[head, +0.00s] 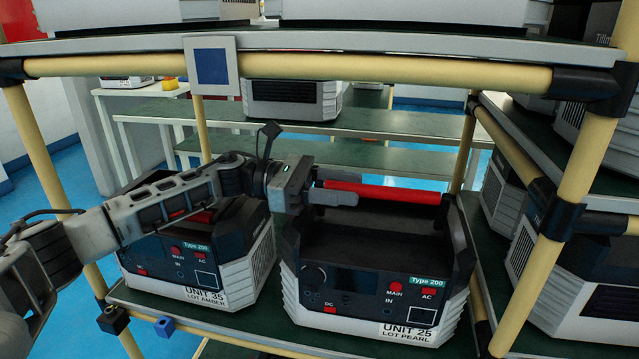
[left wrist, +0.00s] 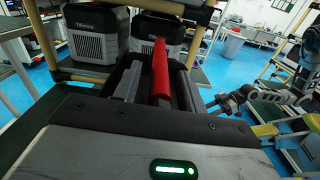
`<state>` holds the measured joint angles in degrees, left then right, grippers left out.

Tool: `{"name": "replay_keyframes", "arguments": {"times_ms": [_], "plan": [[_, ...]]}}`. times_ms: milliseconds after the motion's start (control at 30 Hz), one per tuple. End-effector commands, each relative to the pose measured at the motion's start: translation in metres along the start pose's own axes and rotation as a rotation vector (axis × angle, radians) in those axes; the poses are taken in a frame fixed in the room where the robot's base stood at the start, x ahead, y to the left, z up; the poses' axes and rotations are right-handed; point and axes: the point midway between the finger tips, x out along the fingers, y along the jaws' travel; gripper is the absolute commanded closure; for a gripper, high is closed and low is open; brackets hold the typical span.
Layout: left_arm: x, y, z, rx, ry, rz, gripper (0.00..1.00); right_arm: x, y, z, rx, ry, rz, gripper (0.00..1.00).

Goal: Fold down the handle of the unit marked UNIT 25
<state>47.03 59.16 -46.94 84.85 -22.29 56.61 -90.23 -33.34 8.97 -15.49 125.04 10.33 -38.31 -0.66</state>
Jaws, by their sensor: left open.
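UNIT 25 (head: 375,305) is a white and dark box on the rack shelf, with its label at the lower right of its front. Its red handle (head: 385,192) is a bar raised above the unit's dark recessed top, running left to right. My left gripper (head: 328,190) is at the handle's left end, open, with its fingers either side of the bar. In the left wrist view the red bar (left wrist: 160,72) lies between the fingers, with gaps visible. The handle's left end is hidden by the gripper. My right gripper (left wrist: 228,102) shows small at the right of the left wrist view; its jaws are unclear.
UNIT 35 (head: 195,265) stands left of UNIT 25, partly covered by my left arm. A yellow-tubed shelf edge (head: 390,68) with a blue-marked plate (head: 211,65) runs above. A rack post (head: 555,220) stands at the right. Other units sit on the right rack.

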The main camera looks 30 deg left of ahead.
Motion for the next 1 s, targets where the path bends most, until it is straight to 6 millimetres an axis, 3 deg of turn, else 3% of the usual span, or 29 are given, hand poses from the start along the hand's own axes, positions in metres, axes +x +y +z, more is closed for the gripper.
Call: {"name": "replay_keyframes", "arguments": {"times_ms": [167, 600, 800, 1000], "plan": [[-0.026, 0.001, -0.002, -0.001, 0.004, 0.006, 0.59, 0.002, 0.0, 0.003, 0.002, -0.004, -0.002, 0.59], [-0.127, 0.001, -0.002, -0.001, 0.002, 0.006, 0.59, 0.015, 0.001, 0.014, 0.003, -0.033, -0.015, 0.59], [-0.151, 0.0, -0.001, 0.0, 0.001, 0.003, 0.59, 0.016, 0.001, 0.013, 0.002, -0.028, -0.017, 0.59], [-0.158, 0.0, 0.0, 0.0, 0.001, 0.002, 0.59, 0.015, 0.0, 0.011, 0.0, -0.021, -0.018, 0.59]]}}
